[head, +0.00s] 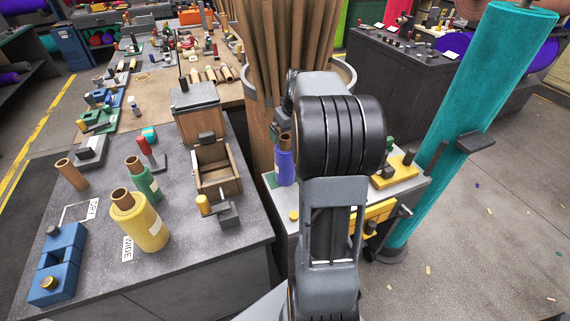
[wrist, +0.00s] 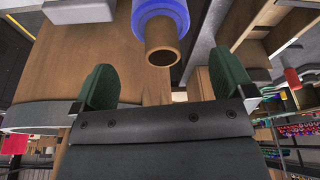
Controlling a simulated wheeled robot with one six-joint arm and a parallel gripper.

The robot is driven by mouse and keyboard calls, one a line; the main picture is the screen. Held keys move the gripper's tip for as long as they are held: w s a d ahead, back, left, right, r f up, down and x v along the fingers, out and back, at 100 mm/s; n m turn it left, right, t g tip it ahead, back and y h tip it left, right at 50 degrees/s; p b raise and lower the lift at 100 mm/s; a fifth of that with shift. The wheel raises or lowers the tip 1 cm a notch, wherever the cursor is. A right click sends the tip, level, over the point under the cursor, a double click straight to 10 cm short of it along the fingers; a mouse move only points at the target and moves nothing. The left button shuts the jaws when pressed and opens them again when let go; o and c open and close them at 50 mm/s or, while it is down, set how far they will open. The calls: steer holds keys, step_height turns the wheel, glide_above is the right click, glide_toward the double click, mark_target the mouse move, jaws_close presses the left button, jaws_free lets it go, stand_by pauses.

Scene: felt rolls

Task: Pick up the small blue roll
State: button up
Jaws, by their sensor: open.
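The small blue roll (head: 284,165) stands upright on the light-topped stand, just left of my arm, with its brown core sticking out of the top. In the wrist view the blue roll (wrist: 160,14) is at the top centre, and its core end points toward my gripper. My gripper (wrist: 161,78) is open and empty, with green pads on both sides. The core lies roughly in line with the gap between the pads; I cannot tell how far it is from them.
A yellow block (head: 394,170) is right of my arm. The dark table (head: 200,262) at left holds a yellow roll (head: 140,222), green roll (head: 143,182) and open wooden box (head: 215,180). A teal roll (head: 470,110) leans at right.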

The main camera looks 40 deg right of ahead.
mark_target(286, 137)
steer(key=shift+w+p+x, duration=0.2)
steer(key=shift+p+x, duration=0.15)
steer(key=shift+x, duration=2.85)
steer(key=shift+a+r, duration=0.1)
steer(key=shift+c, duration=0.5)
steer(key=c, duration=0.9)
steer(key=shift+c, duration=0.2)
steer(key=shift+r, duration=0.15)
